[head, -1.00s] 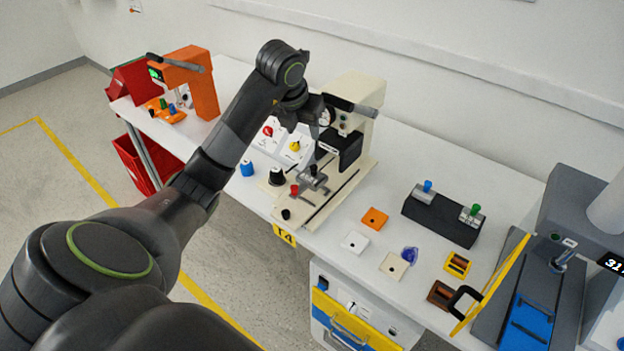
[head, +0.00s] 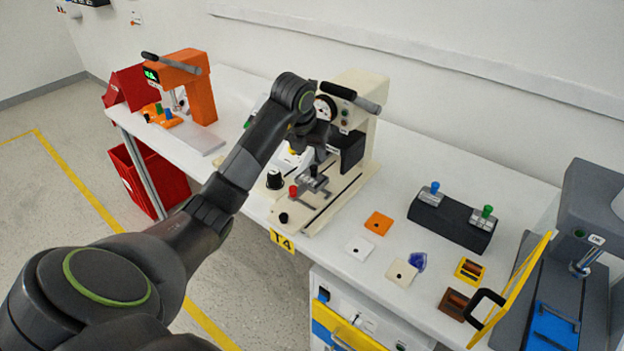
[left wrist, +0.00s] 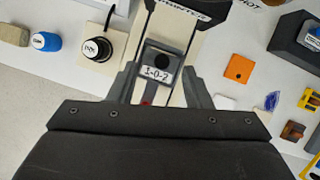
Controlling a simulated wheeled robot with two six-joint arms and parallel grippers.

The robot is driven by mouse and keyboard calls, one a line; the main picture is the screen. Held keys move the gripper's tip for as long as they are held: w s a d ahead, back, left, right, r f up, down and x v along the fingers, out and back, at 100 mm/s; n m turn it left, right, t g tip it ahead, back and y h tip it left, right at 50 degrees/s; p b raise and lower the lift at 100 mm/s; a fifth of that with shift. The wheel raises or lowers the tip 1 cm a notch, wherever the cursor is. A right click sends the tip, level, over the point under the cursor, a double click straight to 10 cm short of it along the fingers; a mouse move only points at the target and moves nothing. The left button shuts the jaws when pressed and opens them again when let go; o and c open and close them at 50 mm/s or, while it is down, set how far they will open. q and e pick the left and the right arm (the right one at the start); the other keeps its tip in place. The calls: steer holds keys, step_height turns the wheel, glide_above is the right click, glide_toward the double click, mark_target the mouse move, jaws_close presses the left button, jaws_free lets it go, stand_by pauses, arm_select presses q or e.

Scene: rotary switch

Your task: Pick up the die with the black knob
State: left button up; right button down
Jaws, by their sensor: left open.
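The die with the black knob (head: 315,184) is a small grey block seated on the cream press's base, below the press head. In the left wrist view the die (left wrist: 157,73) shows a round black knob and a white label reading "1-0-2". My left gripper (head: 314,150) hangs above it in front of the press. In the left wrist view the open grey fingers (left wrist: 160,88) stand on either side of the die, apart from each other. Whether they touch it cannot be told. My right gripper is not in view.
The cream press (head: 354,110) with its black-gripped lever stands close behind the gripper. A red knob (head: 293,191) and a black dial (head: 274,179) are close by. A dark rack (head: 450,220) holds dies with blue and green knobs. Small plates lie on the white table.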

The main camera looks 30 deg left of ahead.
mark_target(313, 167)
arm_select(q)
steer(key=x, duration=0.1)
steer(key=p+x, duration=0.1)
steer(key=x, duration=0.1)
steer(key=s+x, duration=0.1)
steer(key=shift+w+d+f+p, duration=0.2)
steer(key=shift+d+f+p, duration=0.1)
steer(key=shift+f, duration=0.25)
steer(key=shift+w+f, duration=0.15)
steer(key=shift+f, duration=0.2)
steer(key=shift+c, duration=0.5)
steer(key=shift+r, duration=0.1)
jaws_close()
